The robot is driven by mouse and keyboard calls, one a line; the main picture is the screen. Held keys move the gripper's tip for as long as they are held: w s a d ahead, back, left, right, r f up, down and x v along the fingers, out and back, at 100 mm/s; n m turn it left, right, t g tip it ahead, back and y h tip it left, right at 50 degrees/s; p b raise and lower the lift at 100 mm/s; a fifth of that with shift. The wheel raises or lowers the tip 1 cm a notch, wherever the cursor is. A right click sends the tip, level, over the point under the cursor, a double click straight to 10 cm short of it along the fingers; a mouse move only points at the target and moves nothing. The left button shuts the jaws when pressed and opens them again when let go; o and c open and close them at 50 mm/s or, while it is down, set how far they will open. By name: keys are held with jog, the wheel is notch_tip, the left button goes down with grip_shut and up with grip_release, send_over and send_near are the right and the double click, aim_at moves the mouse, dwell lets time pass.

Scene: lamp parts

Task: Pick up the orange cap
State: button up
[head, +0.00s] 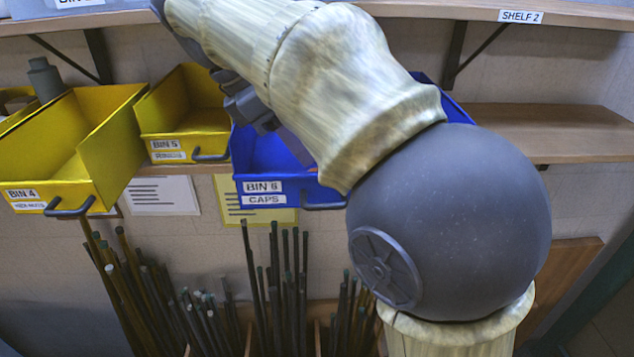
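No orange cap can be seen in the head view. The blue bin (262,160), labelled BIN 6 CAPS, hangs at the middle, and my arm covers much of it. Its contents are hidden. My gripper (265,124) is dark grey and shows only in part beside my pale arm, over the left part of the blue bin's opening. Its fingertips are not clear, so I cannot tell whether it is open or holds anything.
Yellow BIN 5 (188,118) sits close left of the blue bin, and yellow BIN 4 (75,150) is farther left. A grey stepped part (45,80) stands behind BIN 4. Upright rods (275,290) fill the space below. The right shelf (550,133) looks bare.

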jog(key=shift+d+f, duration=0.1)
jog(key=shift+f, duration=0.15)
jog(key=shift+a+p+x, duration=0.1)
jog(key=shift+p+x, duration=0.15)
jog(key=shift+x, duration=1.05)
jog(key=shift+a+p+x, duration=0.15)
jog(key=shift+p+x, duration=0.05)
jog(key=shift+x, duration=1.1)
jog(key=shift+w+f, duration=0.1)
jog(key=shift+w, duration=0.05)
jog(key=c, duration=0.7)
